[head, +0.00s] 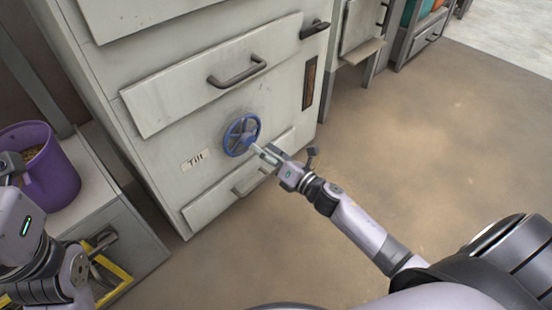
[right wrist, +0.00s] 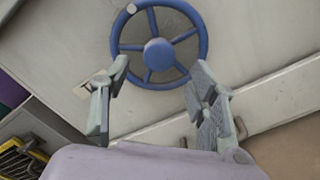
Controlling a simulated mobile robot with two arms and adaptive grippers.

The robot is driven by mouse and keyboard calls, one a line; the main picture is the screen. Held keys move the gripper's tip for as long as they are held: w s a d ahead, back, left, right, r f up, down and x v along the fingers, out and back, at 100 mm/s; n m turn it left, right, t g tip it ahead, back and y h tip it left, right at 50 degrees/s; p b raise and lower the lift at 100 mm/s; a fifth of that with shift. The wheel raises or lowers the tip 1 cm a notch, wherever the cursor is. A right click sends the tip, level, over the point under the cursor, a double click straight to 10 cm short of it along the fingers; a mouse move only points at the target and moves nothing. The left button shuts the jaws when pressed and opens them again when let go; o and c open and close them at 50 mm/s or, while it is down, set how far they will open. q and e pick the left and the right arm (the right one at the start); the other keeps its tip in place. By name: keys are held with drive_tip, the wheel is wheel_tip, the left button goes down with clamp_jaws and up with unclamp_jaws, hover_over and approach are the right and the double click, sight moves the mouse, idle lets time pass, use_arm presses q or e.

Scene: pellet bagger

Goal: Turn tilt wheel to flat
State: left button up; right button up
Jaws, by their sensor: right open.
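The blue tilt wheel (head: 241,135) is on the front of the pale cabinet, just right of a label reading "Tilt" (head: 195,160). In the right wrist view the whole wheel (right wrist: 159,45) shows, with its spokes, round hub and a pale knob or mark at the upper left of the rim. My right gripper (head: 262,150) is at the wheel's lower right in the head view.
The cabinet has handled panels above (head: 237,72) and below (head: 250,180) the wheel. A dark vertical gauge strip (head: 309,83) is right of it. A purple bucket (head: 50,175) with pellets stands on the left bench. The floor (head: 430,150) at right is clear.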

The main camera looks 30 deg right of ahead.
drive_tip(key=v, duration=0.5)
drive_tip(key=shift+r, duration=0.1)
idle(0.3)
